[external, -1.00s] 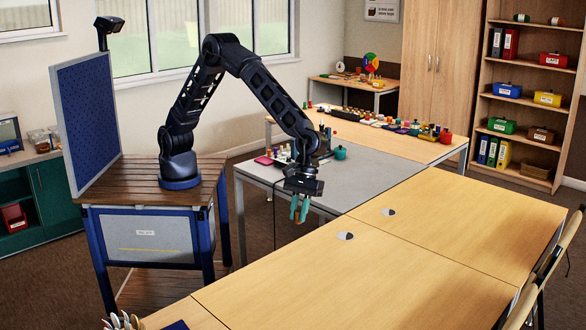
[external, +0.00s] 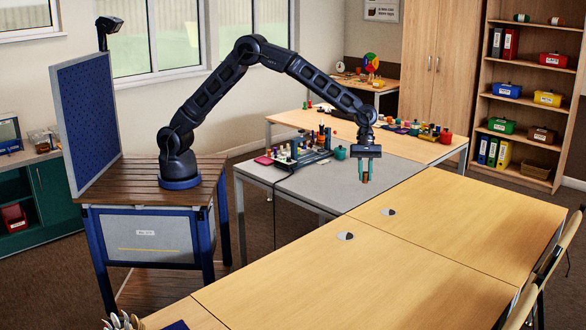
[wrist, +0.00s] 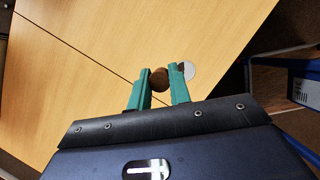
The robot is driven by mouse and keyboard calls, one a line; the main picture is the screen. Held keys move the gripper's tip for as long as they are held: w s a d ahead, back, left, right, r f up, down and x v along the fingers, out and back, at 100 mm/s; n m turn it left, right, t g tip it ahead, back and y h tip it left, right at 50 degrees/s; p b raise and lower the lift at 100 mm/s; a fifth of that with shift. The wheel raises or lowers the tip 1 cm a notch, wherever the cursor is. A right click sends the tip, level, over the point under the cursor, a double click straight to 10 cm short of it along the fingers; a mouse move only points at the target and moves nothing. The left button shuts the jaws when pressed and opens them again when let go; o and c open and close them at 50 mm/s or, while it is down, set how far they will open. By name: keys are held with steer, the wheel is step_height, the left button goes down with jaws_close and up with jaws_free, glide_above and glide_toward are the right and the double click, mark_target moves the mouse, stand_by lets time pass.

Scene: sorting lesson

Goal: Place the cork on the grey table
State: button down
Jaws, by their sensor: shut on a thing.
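My gripper (external: 365,174) is shut on the cork, and its green fingers point down. The cork (wrist: 159,79) shows in the wrist view as a small round brown thing between the two fingertips (wrist: 160,85). In the external view only a tiny bit of brown shows between the fingers. The grey table (external: 330,190) stands in the middle of the external view, and my gripper appears in front of its right part, raised in the air. The wrist view shows pale wooden tabletop beyond the cork and no grey surface.
Pale wooden tables (external: 440,225) adjoin the grey table at the front right. A dark tray (external: 305,160) with several bottles and a teal pot (external: 340,153) stand at the grey table's back. Several small objects line the rear wooden table (external: 405,143). The grey table's front part is clear.

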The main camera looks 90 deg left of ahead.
steer(key=w+a+n+t, duration=0.15)
steer(key=w+a, duration=0.25)
steer(key=a, duration=1.1)
steer(key=w+a+n, duration=0.3)
steer(key=w+a, duration=0.1)
steer(key=a, duration=1)
steer(key=s+a+n+t+y, duration=0.15)
steer(key=a+n, duration=0.25)
steer(key=a, duration=2.5)
steer(key=s+a+n, duration=0.1)
steer(key=s+a, duration=0.4)
steer(key=a, duration=0.5)
steer(key=s+a+n+t, duration=0.15)
steer(key=s+a, duration=0.25)
steer(key=a, duration=0.6)
steer(key=s+a+n, duration=0.1)
steer(key=s+a, duration=0.4)
steer(key=a, duration=0.5)
steer(key=s+a+n+y, duration=0.2)
steer(key=s+a+n, duration=0.2)
steer(key=s+a, duration=1.65)
steer(key=f, duration=1.6)
steer(key=w+f, duration=0.1)
steer(key=f, duration=0.8)
steer(key=shift+f, duration=0.1)
